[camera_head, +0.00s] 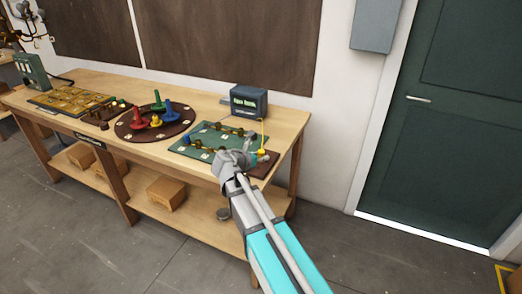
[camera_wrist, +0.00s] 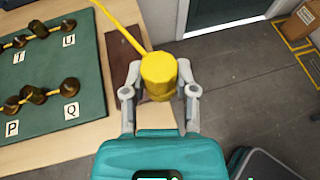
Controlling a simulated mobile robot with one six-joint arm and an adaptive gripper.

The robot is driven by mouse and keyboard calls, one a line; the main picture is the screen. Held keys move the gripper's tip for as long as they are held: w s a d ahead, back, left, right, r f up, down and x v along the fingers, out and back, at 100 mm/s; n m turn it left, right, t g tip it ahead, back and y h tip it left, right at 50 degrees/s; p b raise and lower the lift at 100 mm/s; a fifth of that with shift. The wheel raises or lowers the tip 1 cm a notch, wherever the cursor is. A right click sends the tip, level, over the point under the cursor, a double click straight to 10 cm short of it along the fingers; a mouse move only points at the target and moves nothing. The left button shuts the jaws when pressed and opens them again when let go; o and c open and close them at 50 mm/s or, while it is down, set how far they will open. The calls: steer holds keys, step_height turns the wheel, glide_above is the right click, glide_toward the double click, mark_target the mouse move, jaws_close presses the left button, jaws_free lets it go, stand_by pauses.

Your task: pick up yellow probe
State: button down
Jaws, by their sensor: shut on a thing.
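The yellow probe (camera_wrist: 158,76) is a thick yellow cylinder with a yellow cable running up and left from it. My gripper (camera_wrist: 160,92) is shut on it, with one finger on each side, in the wrist view. In the head view the yellow probe (camera_head: 262,153) shows small beside my gripper (camera_head: 243,155), over the right end of the workbench. Its cable leads up to a dark meter box (camera_head: 248,101) with a green display. A brown pad (camera_wrist: 118,55) lies under the probe; I cannot tell whether the probe touches it.
A round board (camera_head: 128,128) with coloured pegs stands further left. Right of the workbench (camera_head: 285,125) is open floor and a door (camera_head: 440,120).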

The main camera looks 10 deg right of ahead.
steer(key=s+r+p, duration=0.2)
steer(key=s, duration=0.4)
steer(key=shift+s+a+r, duration=0.15)
steer(key=shift+a+r, duration=0.2)
steer(key=shift+r, duration=0.05)
